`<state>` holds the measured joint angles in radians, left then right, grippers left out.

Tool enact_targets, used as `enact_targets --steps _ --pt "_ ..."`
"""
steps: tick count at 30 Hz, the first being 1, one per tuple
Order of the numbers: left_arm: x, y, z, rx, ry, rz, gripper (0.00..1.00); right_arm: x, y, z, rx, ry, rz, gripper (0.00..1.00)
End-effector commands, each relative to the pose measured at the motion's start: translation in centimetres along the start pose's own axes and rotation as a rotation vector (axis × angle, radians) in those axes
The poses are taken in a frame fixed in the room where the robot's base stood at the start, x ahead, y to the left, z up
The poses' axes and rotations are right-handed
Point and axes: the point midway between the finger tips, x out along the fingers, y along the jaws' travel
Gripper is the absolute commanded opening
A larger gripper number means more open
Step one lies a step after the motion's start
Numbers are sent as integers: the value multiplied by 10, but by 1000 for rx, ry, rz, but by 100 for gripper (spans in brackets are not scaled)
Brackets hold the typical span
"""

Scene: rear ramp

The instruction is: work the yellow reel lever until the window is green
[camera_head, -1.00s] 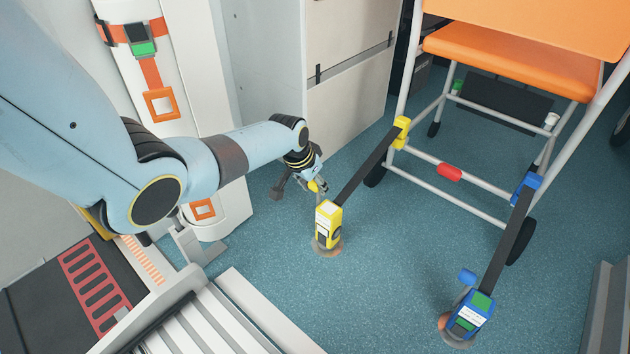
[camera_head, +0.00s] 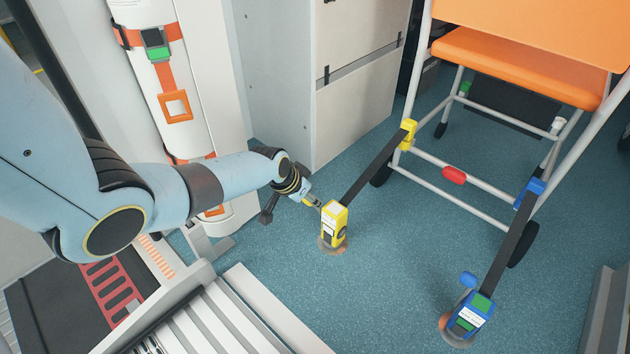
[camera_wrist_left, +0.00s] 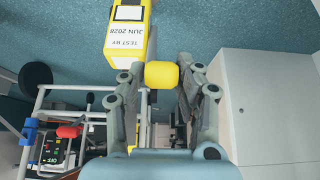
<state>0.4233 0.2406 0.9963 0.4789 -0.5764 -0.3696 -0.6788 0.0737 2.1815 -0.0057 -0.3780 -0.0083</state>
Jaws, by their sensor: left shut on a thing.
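The yellow reel (camera_head: 334,222) stands on a round floor fitting, with a dark strap running up to the orange chair's frame. In the left wrist view, its yellow body (camera_wrist_left: 126,40) carries a white "TEST BY JUN 2028" label and a white panel edged in black. I see no green on it. My left gripper (camera_head: 314,202) is at the reel's upper left. In the left wrist view its fingers are shut on the yellow lever's knob (camera_wrist_left: 161,75). The lever's stem is mostly hidden. My right gripper is not in view.
A blue reel (camera_head: 468,318) with green patches and its own strap stands at front right. The orange-seated chair (camera_head: 520,65) is behind both. A pale cabinet (camera_head: 350,110) and a strapped white cylinder (camera_head: 165,80) stand beside my left arm. Floor between the reels is clear.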

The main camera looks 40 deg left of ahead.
Motion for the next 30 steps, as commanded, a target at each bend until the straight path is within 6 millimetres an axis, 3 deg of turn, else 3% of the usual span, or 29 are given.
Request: enact_targets --steps 1,9,14,26,27,30 --pt "0 -1 13 1 -20 1 0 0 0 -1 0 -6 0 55" --pt "2 -1 31 1 -24 0 0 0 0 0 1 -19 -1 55" --pt "2 -1 34 1 -25 1 0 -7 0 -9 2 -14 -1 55" --pt "2 -1 35 1 -24 1 0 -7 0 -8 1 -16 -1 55" --pt "2 -1 35 1 -24 0 34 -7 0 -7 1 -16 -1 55" --pt "2 -1 33 1 -20 0 47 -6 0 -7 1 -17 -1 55"
